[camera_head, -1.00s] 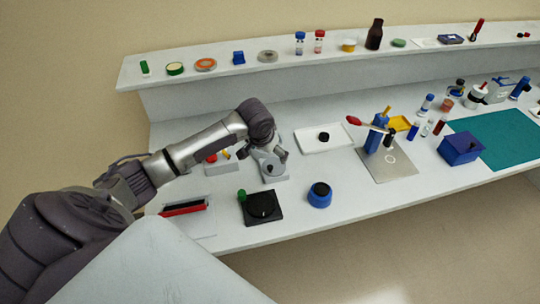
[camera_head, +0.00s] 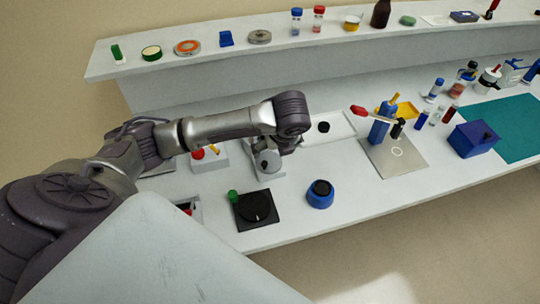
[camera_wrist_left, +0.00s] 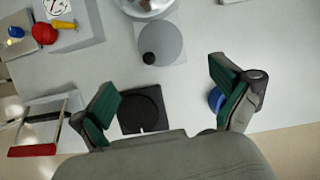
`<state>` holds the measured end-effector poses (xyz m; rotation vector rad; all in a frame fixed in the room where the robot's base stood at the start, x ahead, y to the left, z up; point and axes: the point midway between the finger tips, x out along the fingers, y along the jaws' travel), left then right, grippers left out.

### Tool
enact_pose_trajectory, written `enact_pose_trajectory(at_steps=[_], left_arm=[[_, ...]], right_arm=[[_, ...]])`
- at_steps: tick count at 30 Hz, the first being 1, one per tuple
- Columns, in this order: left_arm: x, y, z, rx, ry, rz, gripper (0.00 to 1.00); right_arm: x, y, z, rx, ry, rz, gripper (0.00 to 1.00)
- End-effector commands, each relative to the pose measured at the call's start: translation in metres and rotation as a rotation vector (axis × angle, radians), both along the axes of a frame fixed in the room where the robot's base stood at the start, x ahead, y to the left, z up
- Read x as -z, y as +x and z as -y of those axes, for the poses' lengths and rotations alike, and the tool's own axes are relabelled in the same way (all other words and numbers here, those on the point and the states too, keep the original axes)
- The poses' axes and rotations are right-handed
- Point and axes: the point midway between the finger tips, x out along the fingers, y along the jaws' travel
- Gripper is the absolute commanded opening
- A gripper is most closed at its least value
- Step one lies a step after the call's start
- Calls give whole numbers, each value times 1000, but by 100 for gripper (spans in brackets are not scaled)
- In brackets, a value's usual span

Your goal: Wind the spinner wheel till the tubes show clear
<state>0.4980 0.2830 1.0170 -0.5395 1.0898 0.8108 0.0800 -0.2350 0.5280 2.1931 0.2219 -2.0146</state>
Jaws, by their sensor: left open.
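A grey device with a round disc face (camera_head: 268,161), which I take to be the spinner wheel, stands on the counter, partly hidden by my left arm. In the left wrist view its grey disc (camera_wrist_left: 163,42) has a black knob (camera_wrist_left: 149,58) at the lower left, and a silver round part (camera_wrist_left: 148,5) is cut off by the top edge. My left gripper (camera_wrist_left: 168,97) is open and empty, its green-padded fingers wide apart, with the disc ahead of them. In the head view the gripper (camera_head: 286,146) is mostly hidden behind its wrist. No tubes are discernible in the wheel.
A black square plate with a dial (camera_head: 257,208) and a blue round holder (camera_head: 320,194) stand in front. A red-knobbed box (camera_head: 208,157) is left; a white tray (camera_head: 340,127) and a metal plate with a blue stand (camera_head: 398,158) are right. A shelf (camera_head: 205,65) runs behind.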

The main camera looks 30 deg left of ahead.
Motion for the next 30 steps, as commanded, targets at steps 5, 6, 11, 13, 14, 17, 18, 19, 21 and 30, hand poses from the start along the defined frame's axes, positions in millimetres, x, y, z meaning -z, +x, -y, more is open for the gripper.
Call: enact_pose_trajectory(at_steps=[5,6,11,13,14,17,18,19,21,30], left_arm=[[35,7,-13,-5,2,-6,100],[43,10,-16,-5,1,-5,100],[73,17,-25,-4,0,-3,100],[84,20,-29,-4,1,-1,100],[88,21,-30,-5,1,-2,100],[98,24,-33,-4,-1,-2,100],[101,25,-33,-2,-1,-1,100],[103,25,-34,-2,-1,-1,100],[105,26,-35,-2,0,0,100],[106,26,-35,-1,-1,1,97]], right_arm=[[-7,-3,4,-2,-5,-5,0],[-9,-2,4,-2,-5,-4,0],[-13,2,4,-2,-5,1,0],[-14,4,3,-2,-4,5,0],[-15,5,3,-2,-4,6,0],[-16,7,3,-2,-3,9,0],[-16,7,3,-2,-3,10,0],[-16,7,3,-2,-3,10,0],[-16,7,3,-2,-3,10,0],[-16,7,-2,1,3,10,0]])
